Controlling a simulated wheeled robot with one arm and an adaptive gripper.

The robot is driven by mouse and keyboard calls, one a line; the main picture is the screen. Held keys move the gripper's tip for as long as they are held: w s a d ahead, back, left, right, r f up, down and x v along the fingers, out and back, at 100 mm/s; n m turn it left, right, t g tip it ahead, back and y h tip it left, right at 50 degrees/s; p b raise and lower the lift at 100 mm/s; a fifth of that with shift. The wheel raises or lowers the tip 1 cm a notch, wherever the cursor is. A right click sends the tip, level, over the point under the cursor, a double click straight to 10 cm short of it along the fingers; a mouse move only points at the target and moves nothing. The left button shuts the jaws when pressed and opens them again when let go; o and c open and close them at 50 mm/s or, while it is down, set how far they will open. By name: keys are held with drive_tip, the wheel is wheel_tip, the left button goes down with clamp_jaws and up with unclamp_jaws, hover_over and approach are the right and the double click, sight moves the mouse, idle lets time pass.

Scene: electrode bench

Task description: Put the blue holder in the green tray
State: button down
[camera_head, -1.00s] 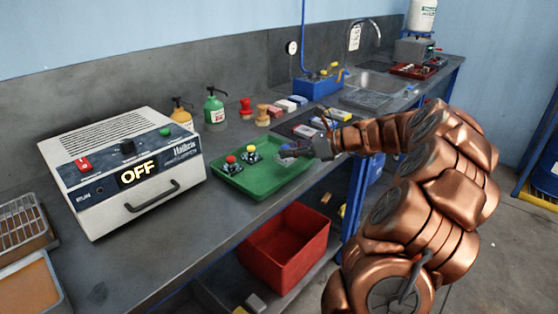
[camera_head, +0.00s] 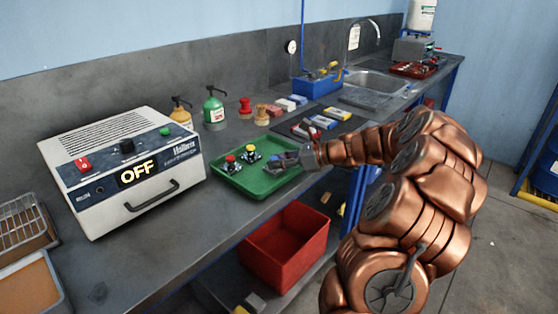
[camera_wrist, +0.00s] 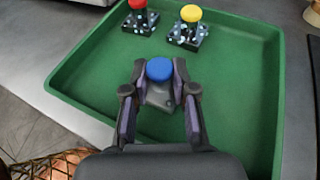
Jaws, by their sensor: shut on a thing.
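The blue holder (camera_wrist: 159,72) has a round blue knob on a grey base. My gripper (camera_wrist: 160,88) is shut on it, with a finger on each side. The holder is over the floor of the green tray (camera_wrist: 240,95); I cannot tell whether its base touches the tray. In the head view my gripper (camera_head: 284,160) is low at the right part of the green tray (camera_head: 262,188), and the blue knob is hard to make out there. A red-knobbed holder (camera_wrist: 139,17) and a yellow-knobbed holder (camera_wrist: 188,28) stand upright in the tray's far part.
A white power unit (camera_head: 122,165) reading OFF stands left of the tray. Green (camera_head: 214,107) and yellow (camera_head: 181,112) bottles and stamp-like red and tan pieces stand behind it. A dark mat (camera_head: 345,128) with small boxes lies to the right. A red bin (camera_head: 285,248) is below the bench.

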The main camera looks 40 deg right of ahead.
drive_tip(key=c, duration=0.9)
unclamp_jaws()
drive_tip(key=shift+c, duration=0.2)
